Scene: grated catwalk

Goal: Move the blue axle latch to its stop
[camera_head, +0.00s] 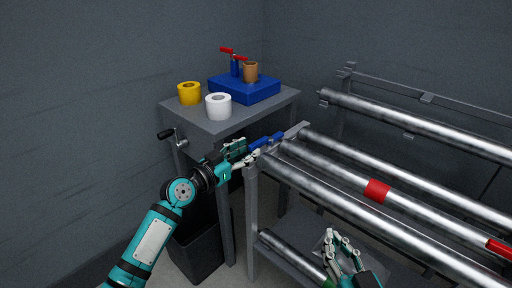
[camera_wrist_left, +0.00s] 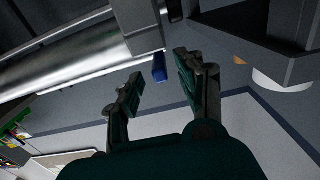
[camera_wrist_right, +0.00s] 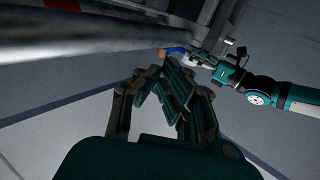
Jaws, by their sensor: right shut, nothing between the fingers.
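The blue axle latch (camera_head: 266,140) sits at the left end of the rack of metal rollers, beside the grey table. In the left wrist view its blue tip (camera_wrist_left: 159,68) shows just past the gap between my left fingers. My left gripper (camera_head: 245,153) is open at the latch, close to it; I cannot tell whether a finger touches it. The latch also shows in the right wrist view (camera_wrist_right: 173,50), partly hidden. My right gripper (camera_head: 338,240) is shut and empty, low in front of the rollers and well apart from the latch. The latch's stop is not clear to see.
The grey table (camera_head: 212,127) carries yellow tape (camera_head: 189,94), white tape (camera_head: 218,111) and a blue base (camera_head: 262,94) with a red-handled tool and a brown roll. A crank handle (camera_head: 168,134) juts from its left. A dark bin (camera_head: 196,250) stands below. Metal rollers (camera_head: 350,205) fill the right.

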